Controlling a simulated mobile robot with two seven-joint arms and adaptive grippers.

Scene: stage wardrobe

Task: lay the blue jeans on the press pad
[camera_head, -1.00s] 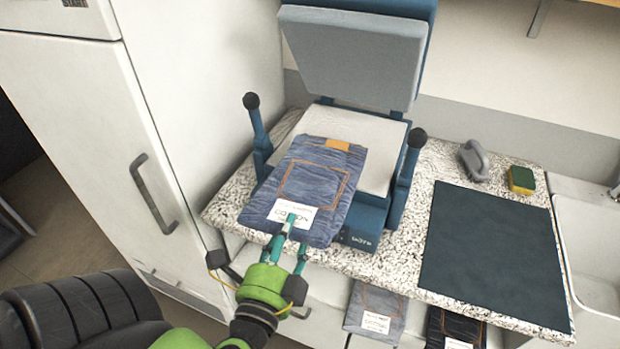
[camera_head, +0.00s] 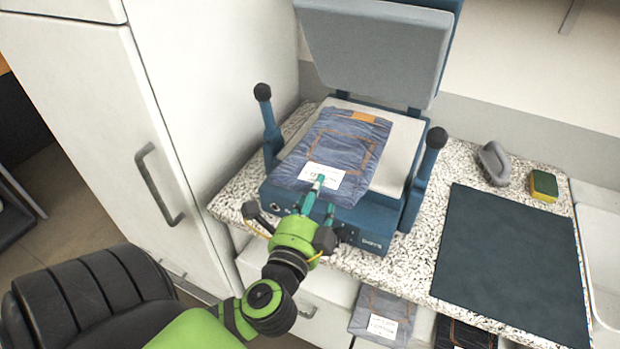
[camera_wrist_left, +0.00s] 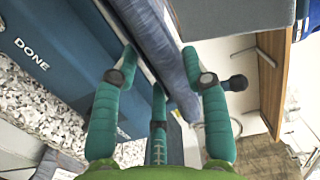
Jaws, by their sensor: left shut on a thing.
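The blue jeans (camera_head: 345,140), folded flat with orange stitching, an orange patch and a white label, lie over the left and middle of the pale press pad (camera_head: 400,150). Their near end reaches the pad's front edge; whether they touch the pad all along I cannot tell. My left gripper (camera_head: 319,192) is shut on their near end at the label. In the left wrist view the jeans' edge (camera_wrist_left: 165,45) runs between the fingers, beside the blue press body (camera_wrist_left: 45,50). The press's upper plate (camera_head: 378,50) is raised. My right gripper is not in view.
Blue handles with black knobs (camera_head: 262,92) (camera_head: 436,138) stand on both sides of the pad. A dark mat (camera_head: 510,255), a grey iron-like object (camera_head: 494,163) and a sponge (camera_head: 543,186) are on the counter. Other folded garments (camera_head: 381,315) lie below. A white cabinet (camera_head: 110,130) stands left.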

